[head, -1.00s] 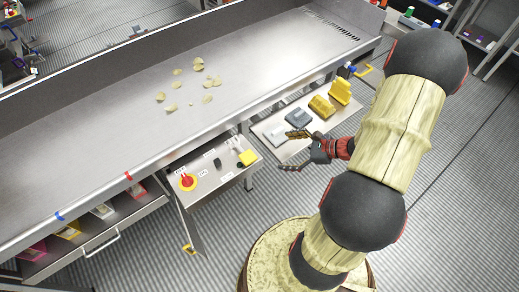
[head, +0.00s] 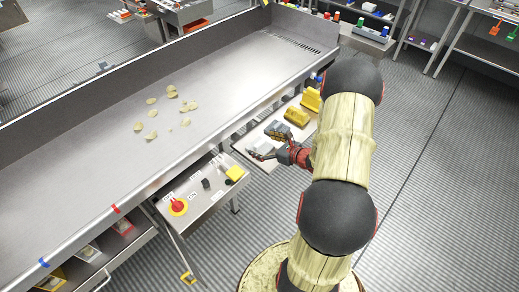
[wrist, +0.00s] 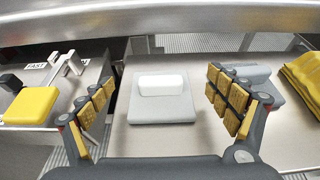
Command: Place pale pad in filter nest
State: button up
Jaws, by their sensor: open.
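The pale pad (wrist: 165,107) is a light grey slab with a white raised block (wrist: 161,84) on top. It lies flat on a metal shelf, centred in the wrist view. My gripper (wrist: 165,97) is open and empty, its yellow-padded fingers on either side of the pad in that view, with gaps to it. In the head view my gripper (head: 265,144) is at the near end of the shelf and partly hides the pad. I cannot make out which thing is the filter nest.
A blue-grey pad (wrist: 246,76) lies right of the pale pad, beyond my right finger. Yellow pieces (head: 297,116) stand farther along the shelf. A control panel (head: 203,190) with a red button is at the left. The long metal trough (head: 110,175) edges the shelf.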

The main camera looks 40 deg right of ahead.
jog(key=shift+x, duration=1)
jog(key=c, duration=0.3)
jog(key=c, duration=1.2)
